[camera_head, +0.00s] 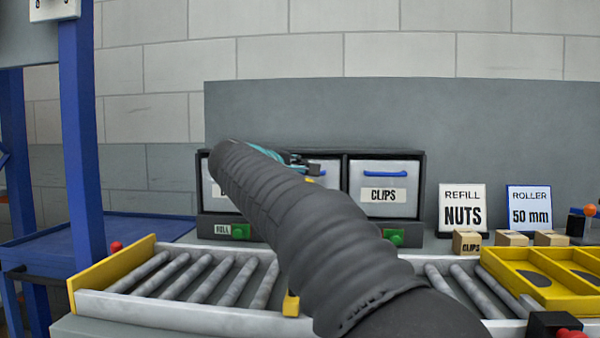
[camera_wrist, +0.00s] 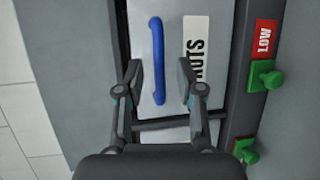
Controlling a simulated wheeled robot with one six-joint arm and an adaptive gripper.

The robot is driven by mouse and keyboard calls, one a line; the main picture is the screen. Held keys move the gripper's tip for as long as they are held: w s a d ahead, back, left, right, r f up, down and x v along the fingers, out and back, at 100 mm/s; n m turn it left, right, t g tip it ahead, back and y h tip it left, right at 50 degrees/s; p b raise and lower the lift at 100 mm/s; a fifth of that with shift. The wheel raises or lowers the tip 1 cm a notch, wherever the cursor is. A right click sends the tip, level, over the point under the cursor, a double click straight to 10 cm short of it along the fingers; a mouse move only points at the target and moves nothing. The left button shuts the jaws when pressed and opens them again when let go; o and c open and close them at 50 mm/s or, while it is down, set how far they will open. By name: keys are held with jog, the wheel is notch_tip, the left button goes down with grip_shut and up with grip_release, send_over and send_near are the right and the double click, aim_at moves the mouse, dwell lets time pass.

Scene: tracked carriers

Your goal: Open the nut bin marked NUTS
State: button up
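In the wrist view, turned sideways, the grey-white nut bin (camera_wrist: 172,25) has a blue bar handle (camera_wrist: 156,60) and a white label partly covered by a finger; its letters look like NUTS. My gripper (camera_wrist: 163,80) is open, its fingers on either side of the handle's lower part in the picture. I cannot tell whether they touch it. The bin front appears shut. In the head view my arm covers most of the middle bin (camera_head: 325,174), and my gripper is mostly hidden behind it.
A red LOW tag (camera_wrist: 264,40) and green knob (camera_wrist: 265,76) sit beside the bin. The CLIPS bin (camera_head: 385,177) is to the right. A roller conveyor (camera_head: 190,318), a yellow tray (camera_head: 525,287), small boxes and a REFILL NUTS sign (camera_head: 462,210) stand nearby.

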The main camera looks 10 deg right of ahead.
jog(key=shift+w+d, duration=0.2)
jog(key=shift+d, duration=0.05)
grip_shut()
jog(key=shift+f, duration=0.15)
